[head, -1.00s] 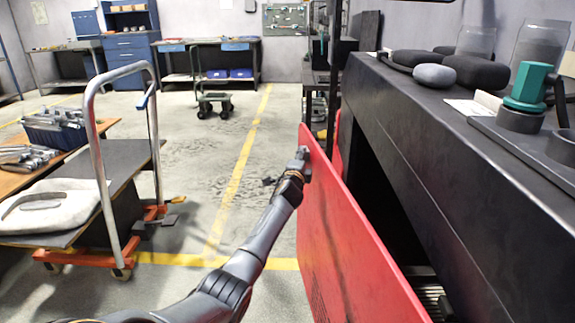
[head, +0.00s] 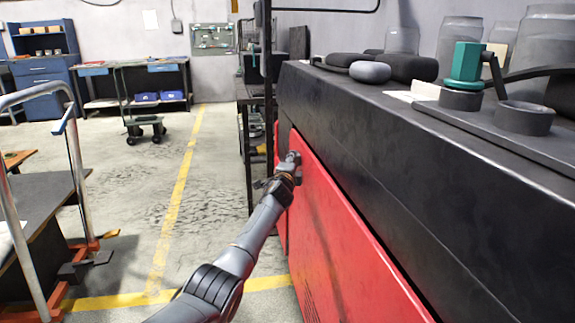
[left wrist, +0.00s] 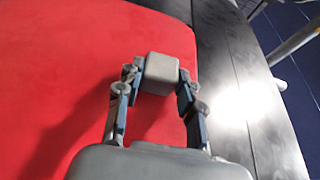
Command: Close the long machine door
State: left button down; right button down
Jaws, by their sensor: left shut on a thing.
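The long red machine door (head: 335,235) hangs along the side of the black machine (head: 420,150). It lies nearly flush under the machine's top, with a thin dark gap along its upper edge. My left gripper (head: 291,160) is at the door's far upper end. In the left wrist view, the fingers (left wrist: 162,80) are shut on a grey block-shaped handle (left wrist: 162,70) against the red door (left wrist: 60,70). My right gripper is not in either view.
A trolley with a metal push bar (head: 75,150) stands at the left. A small wheeled dolly (head: 146,128) sits on the floor farther back. Jars, dark stones and a teal hex part (head: 466,65) rest on the machine top.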

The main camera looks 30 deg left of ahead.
pick_arm(q)
jog(key=shift+w+d+r, duration=0.2)
jog(key=shift+d+r, duration=0.2)
jog(key=c, duration=1.2)
grip_release()
jog(key=shift+w+d, duration=0.1)
jog(key=o, duration=0.4)
jog(key=shift+w+d+f, duration=0.1)
jog(key=shift+w+f, duration=0.05)
jog(key=shift+c, duration=0.2)
jog(key=shift+w+f, duration=0.1)
jog(key=shift+f, duration=0.15)
jog(key=v, duration=1.2)
jog(key=shift+a, duration=0.35)
